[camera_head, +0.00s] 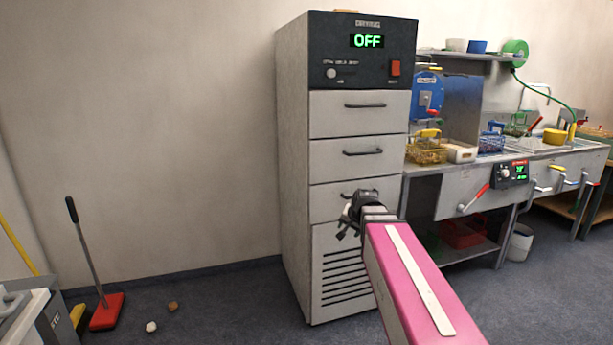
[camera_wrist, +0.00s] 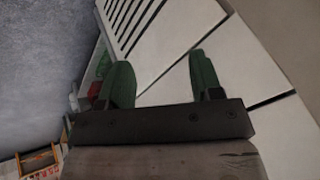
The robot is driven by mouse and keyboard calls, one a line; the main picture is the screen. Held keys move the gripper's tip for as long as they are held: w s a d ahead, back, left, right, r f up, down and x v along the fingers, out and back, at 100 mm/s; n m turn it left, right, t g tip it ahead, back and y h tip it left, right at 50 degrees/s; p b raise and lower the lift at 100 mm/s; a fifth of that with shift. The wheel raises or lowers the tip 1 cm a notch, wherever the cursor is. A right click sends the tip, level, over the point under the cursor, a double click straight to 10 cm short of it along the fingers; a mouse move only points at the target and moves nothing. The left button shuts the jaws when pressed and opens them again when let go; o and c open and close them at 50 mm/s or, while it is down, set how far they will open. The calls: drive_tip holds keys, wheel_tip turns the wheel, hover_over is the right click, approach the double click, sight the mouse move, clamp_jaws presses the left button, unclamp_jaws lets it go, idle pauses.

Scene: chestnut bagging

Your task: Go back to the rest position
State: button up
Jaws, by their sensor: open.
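My gripper (camera_head: 352,215) is at the front of a tall grey cabinet (camera_head: 293,170), by its third drawer down. The cabinet's display (camera_head: 367,41) reads OFF, and a red switch (camera_head: 395,68) sits below it to the right. All of its drawers look closed. In the wrist view, the two green fingers of my gripper (camera_wrist: 160,80) are spread apart with nothing between them. The cabinet's pale front (camera_wrist: 160,62) lies beyond them. Whether the fingers touch the cabinet, I cannot tell. My pink arm covers part of the cabinet's lower right.
A steel workbench (camera_head: 465,200) with baskets and a control box (camera_head: 511,173) stands to the right. A red-headed broom (camera_head: 106,312) leans at the left, near two small lumps (camera_head: 151,327) on the floor. The blue-grey floor (camera_head: 230,300) left of the cabinet is mostly clear.

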drive_tip(key=s+d+f+n+g+h, duration=0.2)
drive_tip(key=s+f+n+g, duration=0.3)
drive_tip(key=s+f, duration=1.1)
wheel_tip(320, 180, down, 3)
drive_tip(key=shift+s+d+r+g, duration=0.1)
drive_tip(key=shift+s+d+g, duration=0.15)
drive_tip(key=shift+d+g, duration=0.35)
drive_tip(key=shift+d, duration=0.1)
idle(2.4)
